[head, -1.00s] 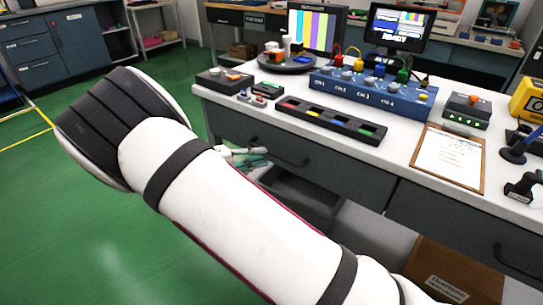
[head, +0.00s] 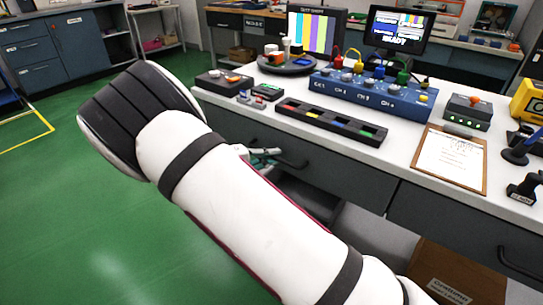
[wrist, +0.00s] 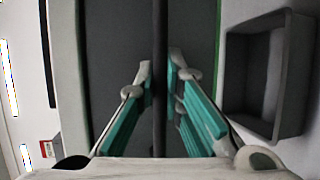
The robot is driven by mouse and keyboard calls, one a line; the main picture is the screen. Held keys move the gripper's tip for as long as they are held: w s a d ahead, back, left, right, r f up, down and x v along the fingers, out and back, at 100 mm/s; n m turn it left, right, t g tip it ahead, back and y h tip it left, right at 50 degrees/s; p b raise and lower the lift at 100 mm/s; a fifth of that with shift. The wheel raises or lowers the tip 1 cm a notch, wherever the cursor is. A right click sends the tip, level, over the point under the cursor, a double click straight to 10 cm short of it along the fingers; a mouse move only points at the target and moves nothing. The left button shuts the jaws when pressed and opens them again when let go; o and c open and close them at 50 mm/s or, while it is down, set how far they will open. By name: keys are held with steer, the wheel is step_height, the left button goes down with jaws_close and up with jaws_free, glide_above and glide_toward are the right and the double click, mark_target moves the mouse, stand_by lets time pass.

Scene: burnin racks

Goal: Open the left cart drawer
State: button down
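The left drawer (head: 345,172) has a flat dark grey front under the white cart top and looks closed. Its dark bar handle (head: 294,164) shows partly beside my gripper (head: 262,155), which my white arm largely hides in the head view. In the wrist view, my gripper (wrist: 160,75) has its teal fingers open, one on each side of the dark handle bar (wrist: 160,45). Small gaps show between the fingertips and the bar, with the grey drawer front (wrist: 115,50) behind.
A grey open bin (wrist: 275,75) lies to the right in the wrist view. The right drawer (head: 460,235) is beside the left one, with a cardboard box (head: 450,275) below. Devices and a clipboard (head: 450,158) crowd the cart top (head: 400,145). Green floor (head: 90,220) is free at left.

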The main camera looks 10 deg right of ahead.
steer(key=s+a+p, duration=0.3)
steer(key=s+a, duration=1.6)
steer(key=a, duration=0.4)
steer(key=shift+s, duration=0.15)
steer(key=c, duration=2)
jaws_free()
steer(key=shift+o, duration=0.2)
steer(key=v, duration=1.2)
steer(key=shift+d, duration=0.1)
